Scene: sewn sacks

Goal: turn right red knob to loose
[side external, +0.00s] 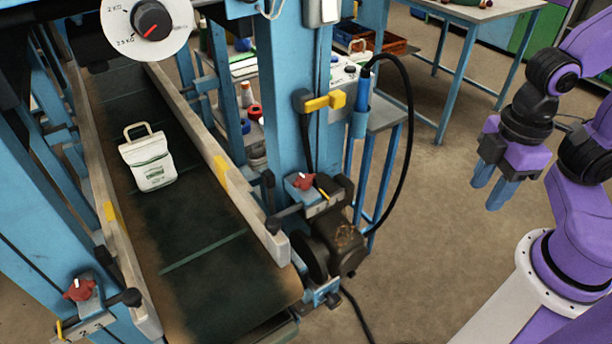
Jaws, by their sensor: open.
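The right red knob (303,181) sits on a small bracket on the right blue post, beside the conveyor. A scale plate (322,208) with a yellow pointer is just below it; its lettering is too small to read. A second red knob (79,289) is on the left blue frame at the lower left. My gripper (486,197) is at the right of the view, open and empty, with its blue fingers pointing down.
A white sack (149,160) lies on the dark conveyor belt (205,225). Open floor (430,210) lies between post and gripper.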

